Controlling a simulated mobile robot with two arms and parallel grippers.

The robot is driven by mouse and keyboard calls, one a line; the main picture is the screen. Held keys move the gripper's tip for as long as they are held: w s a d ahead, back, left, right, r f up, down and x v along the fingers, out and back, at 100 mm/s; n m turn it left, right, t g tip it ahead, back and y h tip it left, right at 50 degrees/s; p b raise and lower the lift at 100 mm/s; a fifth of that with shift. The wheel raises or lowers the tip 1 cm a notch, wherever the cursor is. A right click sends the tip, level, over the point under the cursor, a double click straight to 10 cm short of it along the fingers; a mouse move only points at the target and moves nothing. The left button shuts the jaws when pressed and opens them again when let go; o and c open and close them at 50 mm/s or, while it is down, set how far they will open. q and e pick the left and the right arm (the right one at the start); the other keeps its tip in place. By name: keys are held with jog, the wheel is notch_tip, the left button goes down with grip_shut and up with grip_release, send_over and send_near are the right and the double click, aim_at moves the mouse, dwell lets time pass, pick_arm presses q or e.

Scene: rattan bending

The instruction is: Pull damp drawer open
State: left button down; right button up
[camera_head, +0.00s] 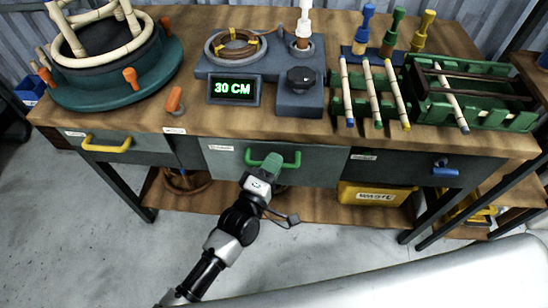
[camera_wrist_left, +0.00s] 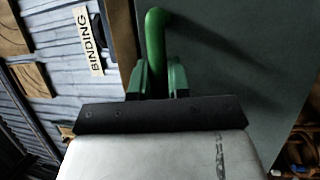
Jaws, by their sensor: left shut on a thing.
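The workbench front has three drawers. The middle grey drawer (camera_head: 322,166) has a green handle (camera_head: 290,159), the left drawer (camera_head: 150,142) a yellow handle (camera_head: 106,146), and the right drawer (camera_head: 395,168) a blue handle (camera_head: 445,172). Their small labels are too small to read. In the left wrist view, the green handle (camera_wrist_left: 155,42) runs between the two fingers (camera_wrist_left: 158,82). The middle drawer looks about closed; I cannot tell a small gap. My right gripper is not in view.
On the wooden bench top (camera_head: 185,112) stand a round teal jig (camera_head: 150,78), a display (camera_head: 234,90) reading 30 CM, rattan sticks (camera_head: 372,92) and a green rack (camera_head: 480,105). A yellow bin (camera_head: 350,194) sits on the lower shelf. The floor in front is open.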

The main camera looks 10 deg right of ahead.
pick_arm(q)
jog(key=s+a+p, duration=0.2)
jog(key=s, duration=0.7)
jog(key=s+a+p, duration=0.3)
jog(key=s, duration=0.7)
jog(key=shift+s, duration=0.2)
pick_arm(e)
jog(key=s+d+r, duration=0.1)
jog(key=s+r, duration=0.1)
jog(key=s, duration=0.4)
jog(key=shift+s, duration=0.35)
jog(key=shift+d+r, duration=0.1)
pick_arm(q)
jog(key=c, duration=1.1)
grip_release()
jog(key=shift+a, duration=0.1)
jog(key=v, duration=1)
jog(key=shift+s+a+b, duration=0.2)
jog(key=shift+s+b, duration=0.15)
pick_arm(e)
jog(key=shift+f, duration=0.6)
pick_arm(q)
jog(key=shift+f, duration=0.15)
